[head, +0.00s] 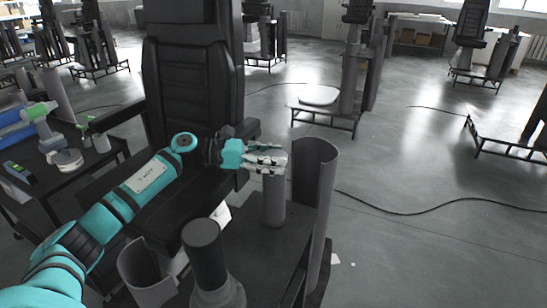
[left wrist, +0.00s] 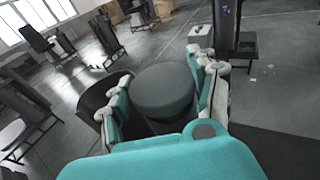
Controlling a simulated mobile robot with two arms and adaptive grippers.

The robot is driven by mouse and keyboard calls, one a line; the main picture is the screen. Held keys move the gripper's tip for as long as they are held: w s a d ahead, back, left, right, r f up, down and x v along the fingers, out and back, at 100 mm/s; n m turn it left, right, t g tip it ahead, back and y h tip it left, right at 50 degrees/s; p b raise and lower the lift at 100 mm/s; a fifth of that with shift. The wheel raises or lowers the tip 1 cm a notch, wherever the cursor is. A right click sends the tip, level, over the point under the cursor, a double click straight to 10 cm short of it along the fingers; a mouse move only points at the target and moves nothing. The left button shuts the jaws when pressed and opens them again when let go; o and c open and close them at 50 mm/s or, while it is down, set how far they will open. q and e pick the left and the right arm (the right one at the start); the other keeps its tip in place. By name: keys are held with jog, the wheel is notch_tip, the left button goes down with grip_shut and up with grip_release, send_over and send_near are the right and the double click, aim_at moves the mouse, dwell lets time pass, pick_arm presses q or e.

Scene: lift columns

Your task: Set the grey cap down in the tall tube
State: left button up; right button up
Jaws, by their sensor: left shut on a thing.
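My left gripper (head: 265,160) is shut on the grey cap (head: 274,203), a plain upright cylinder, with its fingers around the top end. In the left wrist view the cap's round flat top (left wrist: 163,88) shows between the fingers of my left gripper (left wrist: 165,95). The tall tube (head: 318,195), grey with an open top, stands upright just right of the cap. Its dark curved wall also shows in the left wrist view (left wrist: 98,98). The cap appears beside the tube, not inside it. Whether its lower end touches the black surface is unclear. My right gripper is not in view.
A shorter open tube (head: 147,275) and a dark cylinder (head: 205,255) stand in the foreground. A black padded seat back (head: 195,75) rises behind my left arm. A side table (head: 65,170) holds a drill (head: 42,125). Open floor lies to the right, with a cable (head: 430,208).

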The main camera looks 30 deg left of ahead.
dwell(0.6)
pick_arm(q)
jog(key=o, duration=1.2)
jog(key=shift+o, duration=0.2)
jog(key=shift+r+p, duration=1.25)
jog(key=shift+r, duration=2.2)
